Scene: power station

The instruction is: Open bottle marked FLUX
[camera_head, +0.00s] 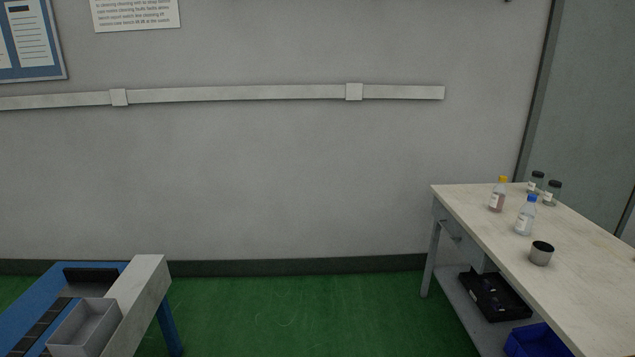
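A clear bottle with a yellow cap (498,195) stands upright near the far left end of the table. A clear bottle with a blue cap (526,216) stands nearer, also upright. Both caps are on. Both carry white labels whose print is too small to read, so I cannot tell which one is marked FLUX. Two jars with dark lids, one farther back (536,182) and one nearer (552,193), stand behind the bottles. Neither of my grippers is in view.
The pale table (585,265) on the right also holds a metal cup (541,254). A black tray (494,295) and a blue bin (538,341) are below it. A blue-framed bench with a grey bin (84,328) stands lower left. Green floor (300,312) lies clear between.

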